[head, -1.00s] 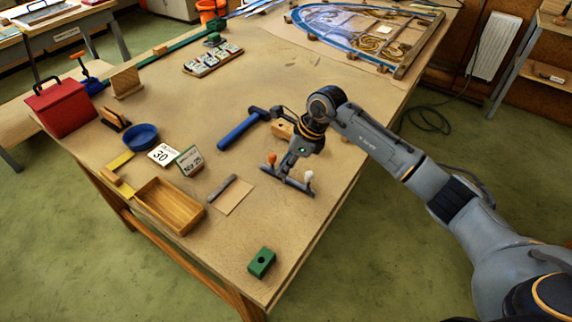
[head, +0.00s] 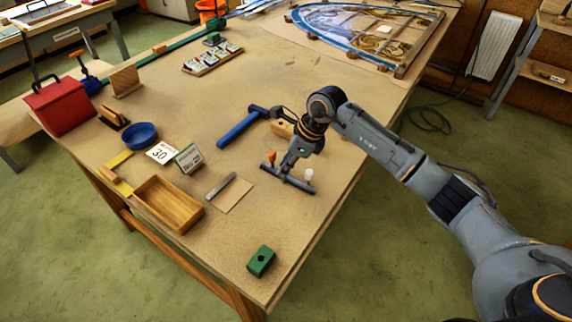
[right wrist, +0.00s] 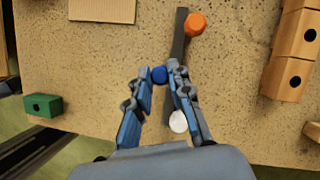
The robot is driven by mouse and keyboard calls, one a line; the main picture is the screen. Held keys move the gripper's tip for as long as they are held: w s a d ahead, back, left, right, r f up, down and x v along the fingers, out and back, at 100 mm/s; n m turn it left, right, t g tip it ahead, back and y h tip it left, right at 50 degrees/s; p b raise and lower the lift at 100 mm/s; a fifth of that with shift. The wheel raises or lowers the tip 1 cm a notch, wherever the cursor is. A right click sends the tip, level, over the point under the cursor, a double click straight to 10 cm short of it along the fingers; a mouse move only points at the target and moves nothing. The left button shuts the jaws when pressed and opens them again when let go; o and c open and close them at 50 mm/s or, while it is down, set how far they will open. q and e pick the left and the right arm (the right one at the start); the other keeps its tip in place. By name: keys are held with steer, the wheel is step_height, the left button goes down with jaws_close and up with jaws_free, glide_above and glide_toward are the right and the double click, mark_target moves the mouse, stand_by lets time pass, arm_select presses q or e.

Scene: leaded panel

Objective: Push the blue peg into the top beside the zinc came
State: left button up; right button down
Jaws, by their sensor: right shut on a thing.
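My right gripper (head: 286,170) is over a dark bar that carries an orange peg (head: 271,157) and a white peg (head: 309,174). In the right wrist view my right gripper (right wrist: 162,76) is shut on the blue peg (right wrist: 159,75), whose round top shows between the fingertips. The bar (right wrist: 178,45) runs close beside it, with the orange peg (right wrist: 195,24) and white peg (right wrist: 178,121) at either end. Whether the blue peg touches the bar cannot be told. The leaded panel (head: 365,30) lies at the far end; I cannot pick out the zinc came. My left gripper is out of view.
A green block with a hole (head: 261,261) stands near the front corner. A wooden tray (head: 168,204), a grey strip on card (head: 221,186) and a blue-handled hammer (head: 238,130) lie left of the gripper. A wooden block (head: 283,129) is behind it.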

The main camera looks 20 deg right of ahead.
steer(key=shift+s+f, duration=0.1)
steer(key=shift+f, duration=0.25)
steer(key=c, duration=1.1)
jaws_free()
steer(key=shift+c, duration=0.2)
